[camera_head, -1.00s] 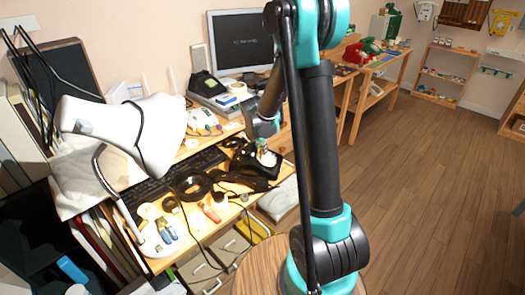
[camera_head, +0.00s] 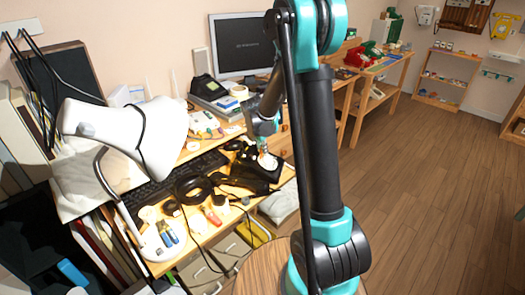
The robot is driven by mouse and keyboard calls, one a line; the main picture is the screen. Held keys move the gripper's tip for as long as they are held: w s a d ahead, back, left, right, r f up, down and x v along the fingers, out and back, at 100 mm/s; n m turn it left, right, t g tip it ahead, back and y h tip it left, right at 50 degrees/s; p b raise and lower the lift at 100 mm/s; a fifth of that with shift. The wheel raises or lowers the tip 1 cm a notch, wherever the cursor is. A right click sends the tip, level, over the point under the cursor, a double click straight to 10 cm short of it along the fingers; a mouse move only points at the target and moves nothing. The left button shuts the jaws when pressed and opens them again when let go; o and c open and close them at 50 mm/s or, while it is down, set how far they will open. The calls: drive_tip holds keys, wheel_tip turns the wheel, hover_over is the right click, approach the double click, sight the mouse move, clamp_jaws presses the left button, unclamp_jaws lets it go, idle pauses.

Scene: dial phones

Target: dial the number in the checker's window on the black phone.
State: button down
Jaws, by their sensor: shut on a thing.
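A black phone (camera_head: 250,170) with a pale round dial (camera_head: 268,161) sits near the right front of the cluttered desk. My gripper (camera_head: 263,146) is at the dial, pointing down from above. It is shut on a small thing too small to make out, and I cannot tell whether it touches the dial. My arm hides part of the desk behind it. I cannot make out a checker's window or its number. Another black phone-like thing (camera_head: 206,88) rests on a grey box at the back.
A white desk lamp (camera_head: 135,130) leans over the left of the desk. The wooden floor (camera_head: 430,200) at right is clear.

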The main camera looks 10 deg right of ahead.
drive_tip(key=shift+w, duration=0.1)
drive_tip(key=shift+w+d, duration=0.2)
drive_tip(key=shift+w, duration=0.25)
drive_tip(key=shift+w+d, duration=0.1)
drive_tip(key=shift+w+d, duration=0.35)
drive_tip(key=shift+w, duration=0.05)
drive_tip(key=shift+d+f, duration=0.1)
idle(0.4)
drive_tip(key=shift+w+d+f, duration=0.15)
drive_tip(key=shift+w+d, duration=0.1)
drive_tip(key=shift+d, duration=0.3)
